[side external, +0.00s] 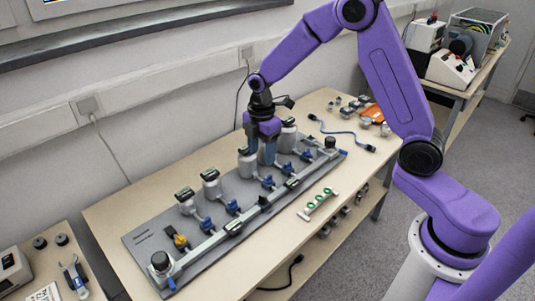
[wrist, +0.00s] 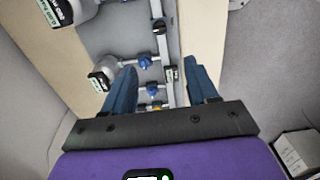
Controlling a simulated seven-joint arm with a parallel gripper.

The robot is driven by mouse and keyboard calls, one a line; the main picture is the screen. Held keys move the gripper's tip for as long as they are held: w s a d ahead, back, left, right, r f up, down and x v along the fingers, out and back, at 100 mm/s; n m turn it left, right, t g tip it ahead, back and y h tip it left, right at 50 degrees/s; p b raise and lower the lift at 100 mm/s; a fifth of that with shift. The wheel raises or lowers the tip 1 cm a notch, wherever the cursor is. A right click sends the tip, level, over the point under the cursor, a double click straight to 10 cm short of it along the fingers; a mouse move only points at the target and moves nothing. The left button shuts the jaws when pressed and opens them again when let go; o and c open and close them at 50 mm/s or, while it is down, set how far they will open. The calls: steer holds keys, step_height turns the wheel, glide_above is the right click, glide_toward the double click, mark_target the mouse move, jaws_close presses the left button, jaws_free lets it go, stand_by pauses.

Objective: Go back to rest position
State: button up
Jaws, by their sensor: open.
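My gripper (side external: 265,150) hangs from my purple arm, fingers down, over the grey calibration board on the table. In the wrist view my gripper (wrist: 165,80) shows two blue fingers spread apart, with nothing held between them. The calibration board (side external: 205,262) carries a row of grey gauges with dark displays, blue valves and a long rail. One gauge (side external: 247,165) stands just left of my fingers. A blue valve (wrist: 146,62) shows between the fingers in the wrist view. Whether my fingers touch any part of the board cannot be told.
A green-ringed part (side external: 317,204) lies in front of the board. A blue cable (side external: 340,133) and small fittings lie at the table's far right end. A side table with boxes (side external: 450,68) stands at the back right. The wall is close behind.

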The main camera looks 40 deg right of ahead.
steer(key=s+a+r+m, duration=0.2)
steer(key=s+r, duration=0.2)
steer(key=s, duration=0.7)
steer(key=s+a+r+m, duration=0.2)
steer(key=s+r, duration=0.3)
steer(key=s, duration=0.7)
steer(key=s+d+m, duration=0.1)
steer(key=s+d, duration=0.2)
steer(key=s, duration=0.6)
steer(key=shift+s+d+r+m, duration=0.15)
steer(key=shift+s+d+m, duration=0.05)
steer(key=shift+s+m, duration=0.1)
steer(key=shift+c, duration=0.2)
